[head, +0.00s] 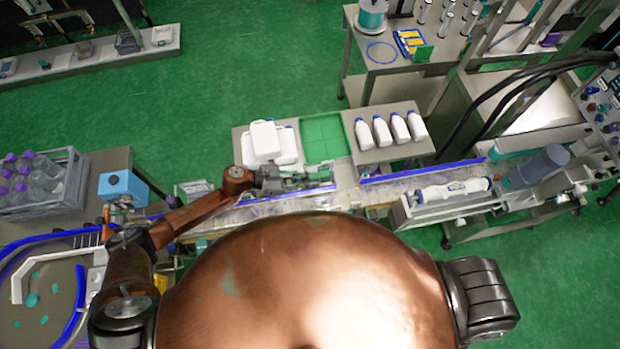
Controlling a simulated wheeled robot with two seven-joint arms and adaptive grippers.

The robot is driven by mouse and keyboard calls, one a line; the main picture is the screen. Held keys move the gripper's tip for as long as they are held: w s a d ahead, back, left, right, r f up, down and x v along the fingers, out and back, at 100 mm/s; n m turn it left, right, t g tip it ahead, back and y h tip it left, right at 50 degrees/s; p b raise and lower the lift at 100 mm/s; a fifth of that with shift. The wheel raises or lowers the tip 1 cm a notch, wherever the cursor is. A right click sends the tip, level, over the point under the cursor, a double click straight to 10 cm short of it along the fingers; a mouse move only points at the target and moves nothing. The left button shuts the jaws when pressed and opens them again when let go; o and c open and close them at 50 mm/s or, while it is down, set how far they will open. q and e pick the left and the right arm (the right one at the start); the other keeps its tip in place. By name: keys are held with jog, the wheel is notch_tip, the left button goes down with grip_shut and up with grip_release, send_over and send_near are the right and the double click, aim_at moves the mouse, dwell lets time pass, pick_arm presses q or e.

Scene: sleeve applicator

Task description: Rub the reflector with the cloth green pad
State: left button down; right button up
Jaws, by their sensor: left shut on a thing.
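My left gripper (322,173) reaches in over the conveyor, near the gap between the two bottle tables. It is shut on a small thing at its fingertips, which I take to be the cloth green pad. The pad hardly stands out from the fingers and the green behind them. I cannot make out the reflector with certainty; whether the pad touches anything is also unclear. My right gripper is out of view.
A conveyor with blue rails (418,170) runs under my left gripper. White bottles (391,129) lie on the right table, and white containers (266,142) stand on the left one. A green gridded area (323,135) shows between them. A crate of purple-capped bottles (40,185) stands at left.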

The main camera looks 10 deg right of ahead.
aim_at(320, 177)
pick_arm(q)
jog(key=shift+w+d+p, duration=0.1)
jog(key=shift+d+p, duration=0.25)
jog(key=shift+d, duration=1.65)
jog(key=shift+w, duration=0.1)
jog(key=a+p, duration=0.1)
jog(key=a, duration=0.3)
jog(key=shift+p, duration=0.3)
jog(key=s+p, duration=0.4)
jog(key=s, duration=0.2)
jog(key=shift+s, duration=0.15)
jog(key=shift+d, duration=0.1)
